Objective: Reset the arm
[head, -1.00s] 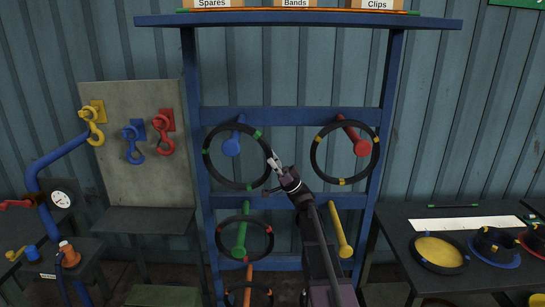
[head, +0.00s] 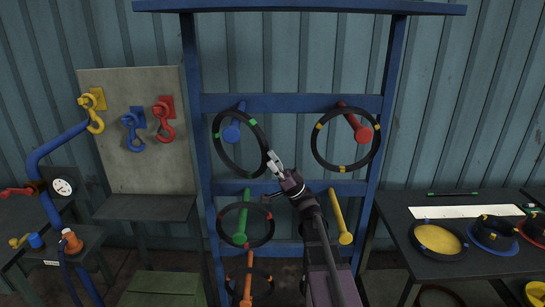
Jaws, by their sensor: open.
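My gripper (head: 272,159) is open, with its pale fingers pointing up and left. It is by the lower right edge of the black ring with green marks (head: 217,152); I cannot tell whether they touch. That ring hangs tilted on the blue peg (head: 232,132) of the blue rack. Nothing shows between the fingers, though they are small in this view. My arm reaches up from the bottom middle and hides part of the lower rack.
A yellow-marked ring (head: 341,169) hangs on the red peg (head: 364,134). A red-marked ring (head: 221,229) hangs on the green peg (head: 240,238), beside a bare yellow peg (head: 346,238). Another ring is below on the orange peg.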

